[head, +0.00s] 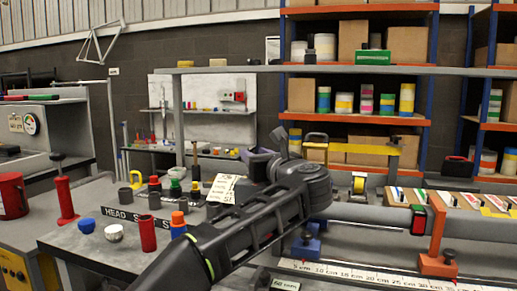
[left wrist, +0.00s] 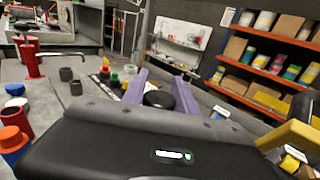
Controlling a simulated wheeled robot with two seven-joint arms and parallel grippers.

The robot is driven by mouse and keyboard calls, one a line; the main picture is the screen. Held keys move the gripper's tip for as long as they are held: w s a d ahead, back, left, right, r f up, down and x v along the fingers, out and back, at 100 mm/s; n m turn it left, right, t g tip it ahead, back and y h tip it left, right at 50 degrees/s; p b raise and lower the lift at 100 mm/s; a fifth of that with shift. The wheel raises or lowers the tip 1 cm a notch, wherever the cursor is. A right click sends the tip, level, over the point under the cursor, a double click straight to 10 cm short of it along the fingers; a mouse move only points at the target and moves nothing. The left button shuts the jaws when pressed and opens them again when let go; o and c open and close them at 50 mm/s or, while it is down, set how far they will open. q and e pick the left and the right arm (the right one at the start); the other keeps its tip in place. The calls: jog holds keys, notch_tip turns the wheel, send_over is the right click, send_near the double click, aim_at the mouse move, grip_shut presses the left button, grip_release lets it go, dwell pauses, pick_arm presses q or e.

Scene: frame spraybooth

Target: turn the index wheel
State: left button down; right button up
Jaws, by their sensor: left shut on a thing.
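My left gripper (head: 260,154) reaches over the bench from the lower middle of the head view. Its purple fingers also show in the left wrist view (left wrist: 159,86), one on each side of a black round knob. This knob (left wrist: 158,99) looks like the index wheel. The gripper is shut on it. The palm hides the near part of the knob, and in the head view my wrist and fingers hide most of it. How far it is turned cannot be seen. My right gripper is not in view.
A yellow bracket (head: 365,148) stands just right of my wrist. A ruler strip (head: 350,275) runs along the front. Shelves with boxes and tins fill the back.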

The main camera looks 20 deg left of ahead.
pick_arm(q)
jog(key=shift+a+r+n+g+y, duration=0.1)
jog(key=shift+n+g+y, duration=0.3)
jog(key=shift+y, duration=0.1)
jog(key=c, duration=1)
grip_release()
jog(key=shift+c, duration=0.2)
jog(key=shift+s, duration=0.1)
jog(key=v, duration=0.6)
jog(key=shift+b, duration=0.4)
jog(key=shift+v, duration=0.8)
